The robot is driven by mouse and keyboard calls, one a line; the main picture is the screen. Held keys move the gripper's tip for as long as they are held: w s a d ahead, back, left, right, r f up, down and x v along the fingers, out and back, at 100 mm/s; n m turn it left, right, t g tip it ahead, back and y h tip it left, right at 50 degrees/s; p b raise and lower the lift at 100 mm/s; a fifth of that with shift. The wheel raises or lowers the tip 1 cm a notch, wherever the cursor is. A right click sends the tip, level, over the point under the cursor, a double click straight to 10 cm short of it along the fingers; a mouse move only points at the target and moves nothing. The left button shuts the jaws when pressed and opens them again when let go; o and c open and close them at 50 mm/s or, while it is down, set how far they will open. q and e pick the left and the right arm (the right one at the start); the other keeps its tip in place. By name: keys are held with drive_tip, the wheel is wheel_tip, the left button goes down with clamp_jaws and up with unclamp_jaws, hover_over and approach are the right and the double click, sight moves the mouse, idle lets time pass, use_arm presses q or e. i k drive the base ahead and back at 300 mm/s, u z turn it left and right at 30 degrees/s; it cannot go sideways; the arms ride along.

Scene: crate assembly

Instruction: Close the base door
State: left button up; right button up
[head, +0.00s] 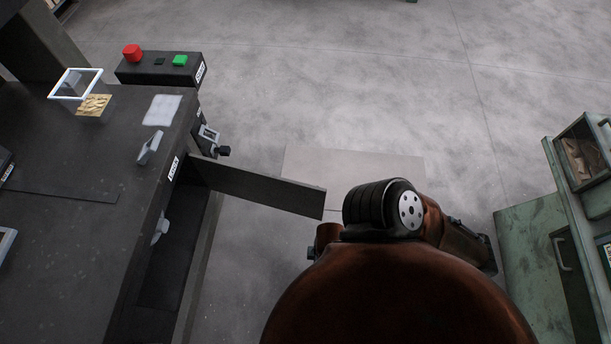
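The base door (262,189) is a dark panel on the front of the dark machine base (150,262). It stands open, swung out to the right from its far end, and its free end reaches close to my brown arm. Behind it the compartment under the worktop is open and dark. One of my arms fills the lower middle of the head view, with its bent joint just right of the door's free end. I see a small gap between them. No gripper fingers can be made out, so neither gripper can be placed against the door.
A control box (160,68) with a red button (132,52) and a green button (180,61) sits at the machine's far corner. A green cabinet (528,232) stands at the right. Bare grey floor (360,80) lies between and beyond.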

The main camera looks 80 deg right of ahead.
sight(295, 197)
drive_tip(key=z, duration=0.25)
drive_tip(key=k, duration=0.7)
drive_tip(key=z, duration=0.55)
